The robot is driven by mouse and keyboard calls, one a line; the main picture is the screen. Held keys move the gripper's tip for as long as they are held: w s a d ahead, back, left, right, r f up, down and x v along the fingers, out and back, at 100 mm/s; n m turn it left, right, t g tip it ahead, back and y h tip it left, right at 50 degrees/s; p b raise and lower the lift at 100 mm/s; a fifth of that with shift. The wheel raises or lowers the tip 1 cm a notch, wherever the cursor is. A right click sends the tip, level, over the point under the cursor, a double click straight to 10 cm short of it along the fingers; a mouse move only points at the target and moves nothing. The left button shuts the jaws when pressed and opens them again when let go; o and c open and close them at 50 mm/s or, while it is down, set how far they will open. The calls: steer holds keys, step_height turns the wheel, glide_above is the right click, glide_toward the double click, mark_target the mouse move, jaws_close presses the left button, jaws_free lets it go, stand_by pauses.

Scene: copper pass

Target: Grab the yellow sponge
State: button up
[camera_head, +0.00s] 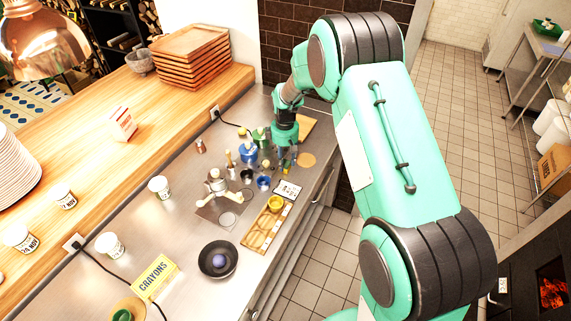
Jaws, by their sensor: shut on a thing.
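My gripper (286,162) is at the far right part of the steel counter (215,260), pointing down among small cups and jars. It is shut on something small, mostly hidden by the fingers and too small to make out. I cannot pick out the yellow sponge for certain. A small yellowish thing (266,163) shows just left of the fingers. A yellow round thing (275,203) sits on the wooden tray nearer to me.
Blue pots (248,152) and small dark cups (264,183) crowd the gripper's left side. A white labelled card (287,190) lies just in front. A black bowl (217,259) and yellow crayons box (155,278) stand nearer. The counter's right edge is close.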

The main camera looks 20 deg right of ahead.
mark_target(285, 165)
steer(key=shift+r, duration=0.15)
steer(key=shift+r, duration=0.5)
steer(key=shift+s+r+p, duration=0.15)
steer(key=shift+s+r, duration=0.05)
steer(key=shift+r, duration=0.4)
steer(key=shift+s+r+p, duration=0.15)
steer(key=shift+s+r, duration=0.05)
steer(key=shift+r, duration=0.4)
steer(key=s+r+p, duration=0.1)
steer(key=s, duration=1.4)
steer(key=shift+a+r, duration=0.15)
steer(key=shift+a, duration=0.3)
